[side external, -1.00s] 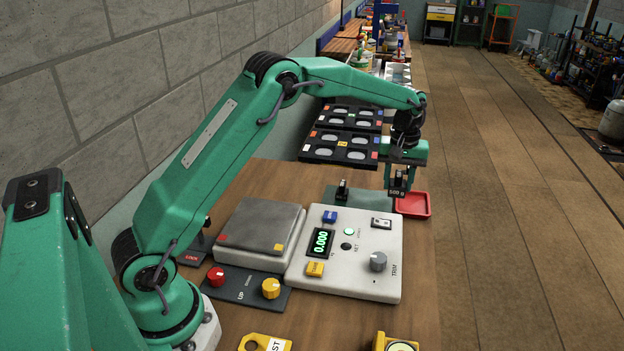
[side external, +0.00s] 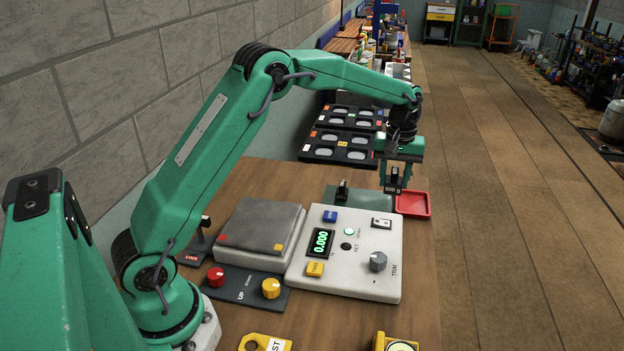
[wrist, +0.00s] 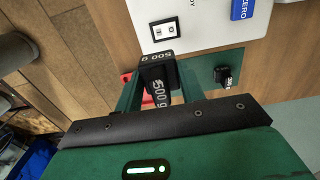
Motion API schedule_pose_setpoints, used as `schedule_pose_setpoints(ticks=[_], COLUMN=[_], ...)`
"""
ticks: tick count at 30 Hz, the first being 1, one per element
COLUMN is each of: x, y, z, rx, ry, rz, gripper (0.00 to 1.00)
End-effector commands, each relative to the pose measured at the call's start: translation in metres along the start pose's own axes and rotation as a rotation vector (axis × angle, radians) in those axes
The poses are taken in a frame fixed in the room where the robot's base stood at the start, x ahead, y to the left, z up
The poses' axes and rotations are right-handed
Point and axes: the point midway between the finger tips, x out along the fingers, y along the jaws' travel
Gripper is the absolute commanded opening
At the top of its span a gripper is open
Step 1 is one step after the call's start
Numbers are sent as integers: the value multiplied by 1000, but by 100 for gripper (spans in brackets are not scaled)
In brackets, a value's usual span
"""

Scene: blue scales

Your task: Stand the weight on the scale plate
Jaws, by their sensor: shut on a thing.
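The weight is a black block marked 500 g (wrist: 158,82), held between the fingers of my gripper (wrist: 155,92) in the wrist view. In the side view my gripper (side external: 393,180) is shut on it above the right end of the green mat, beside the red tray. The scale plate (side external: 262,226) is a flat grey square on the left part of the pale scale, with nothing on it. The scale's display (side external: 320,242) reads 0.000. My gripper is behind and to the right of the plate.
A small black piece (side external: 342,190) stands on the green mat (side external: 330,198). A red tray (side external: 427,205) lies at the right. The control panel with a grey knob (side external: 378,262) sits right of the plate. A red and yellow knob box (side external: 245,287) stands in front.

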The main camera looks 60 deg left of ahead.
Motion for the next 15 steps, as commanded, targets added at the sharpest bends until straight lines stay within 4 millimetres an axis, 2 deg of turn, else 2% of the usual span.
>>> schedule_pose_setpoints(ticks=[15], x=[-52], y=[-59], z=[48], rx=[-1], ry=[4], rz=[3], gripper=[0])
